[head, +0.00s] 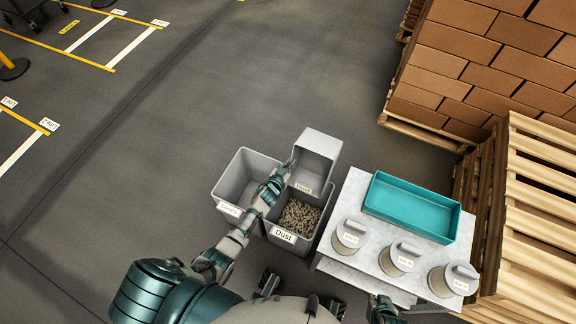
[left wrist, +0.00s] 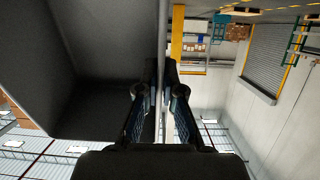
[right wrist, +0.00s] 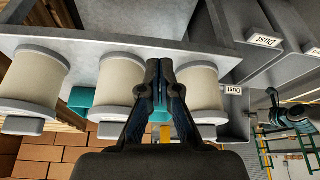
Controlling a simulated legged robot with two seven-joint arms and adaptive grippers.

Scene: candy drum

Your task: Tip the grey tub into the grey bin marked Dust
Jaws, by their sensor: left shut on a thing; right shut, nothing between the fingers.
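The grey tub (head: 318,147), with a Dust label on its rim side, is tilted above the far end of the grey bin marked Dust (head: 283,234). Its inside looks bare in the head view. My left gripper (head: 291,168) is shut on the tub's side wall. The left wrist view shows the fingers (left wrist: 160,92) closed on that wall, with the dark, empty-looking inside of the tub (left wrist: 95,60) to the left. Brownish granules (head: 299,215) lie in the Dust bin. My right gripper (right wrist: 165,80) is shut and empty, near the table's front edge.
A second grey bin (head: 232,178) stands left of the Dust bin; its label is unreadable. A light table (head: 340,235) to the right holds a teal tray (head: 410,207) and three lidded canisters (head: 396,260). Pallets and brick stacks (head: 480,60) stand at right.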

